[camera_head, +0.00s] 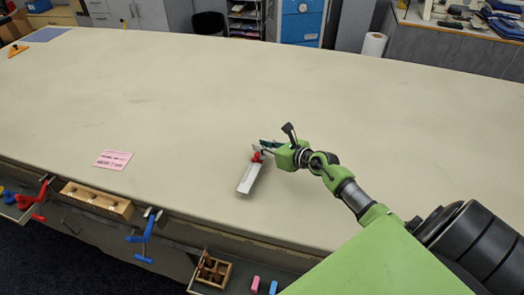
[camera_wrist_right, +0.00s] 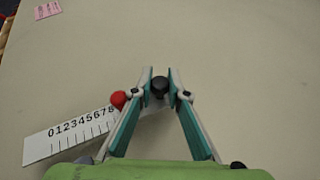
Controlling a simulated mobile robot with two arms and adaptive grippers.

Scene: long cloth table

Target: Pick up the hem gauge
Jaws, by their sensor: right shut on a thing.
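The hem gauge (camera_head: 248,180) is a pale flat ruler with a red knob, near the middle of the cloth table (camera_head: 200,100). In the right wrist view the hem gauge (camera_wrist_right: 60,138) shows black numbers and tick marks, the red knob, and a black knob between my fingertips. My right gripper (camera_head: 264,147) comes in from the right and is at the gauge's far end. In the wrist view its teal fingers (camera_wrist_right: 160,80) are closed on the black knob. Part of the gauge is hidden behind the left finger. I cannot tell whether the gauge touches the table. My left gripper is not in view.
A pink note (camera_head: 113,160) lies left of the gauge. The table beyond the gauge is clear.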

